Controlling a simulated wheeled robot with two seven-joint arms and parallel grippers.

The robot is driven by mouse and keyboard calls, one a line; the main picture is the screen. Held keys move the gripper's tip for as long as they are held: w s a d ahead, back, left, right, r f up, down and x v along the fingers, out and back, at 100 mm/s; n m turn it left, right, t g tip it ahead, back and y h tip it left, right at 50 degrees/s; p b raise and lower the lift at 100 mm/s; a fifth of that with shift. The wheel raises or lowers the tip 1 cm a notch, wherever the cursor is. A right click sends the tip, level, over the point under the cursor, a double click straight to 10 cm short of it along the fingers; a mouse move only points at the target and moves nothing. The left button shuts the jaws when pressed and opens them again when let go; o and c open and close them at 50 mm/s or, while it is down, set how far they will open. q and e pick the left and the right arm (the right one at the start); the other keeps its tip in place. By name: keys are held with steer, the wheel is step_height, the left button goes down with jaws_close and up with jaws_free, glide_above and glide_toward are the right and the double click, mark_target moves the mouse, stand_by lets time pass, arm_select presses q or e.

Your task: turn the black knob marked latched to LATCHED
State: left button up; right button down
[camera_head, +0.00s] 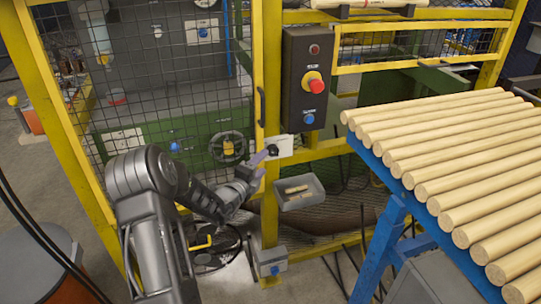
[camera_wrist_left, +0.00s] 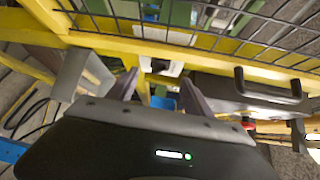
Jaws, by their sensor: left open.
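The black knob (camera_head: 272,150) sits on a white plate (camera_head: 285,146) fixed to the yellow guard frame, below the dark control box. Its marking is too small to read. My left gripper (camera_head: 263,166) is open and empty, with its fingertips close to the plate just left of and below the knob. I cannot tell whether a finger touches the knob. In the left wrist view the two fingers (camera_wrist_left: 160,88) stand apart, with the white plate (camera_wrist_left: 174,68) beyond the gap; the knob is not clear there. My right gripper is in neither view.
The dark control box (camera_head: 308,78) carries a red mushroom button (camera_head: 315,84) and stands above the plate. A grey bin (camera_head: 300,193) with wooden pieces hangs just below right. A blue-framed rack of dowels (camera_head: 450,150) fills the right. Yellow mesh fencing (camera_head: 185,95) lies behind my arm.

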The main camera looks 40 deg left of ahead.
mark_target(272, 153)
arm_select(q)
steer(key=p+x, duration=0.1)
steer(key=x, duration=0.5)
steer(key=shift+w, duration=0.35)
steer(key=shift+c, duration=0.6)
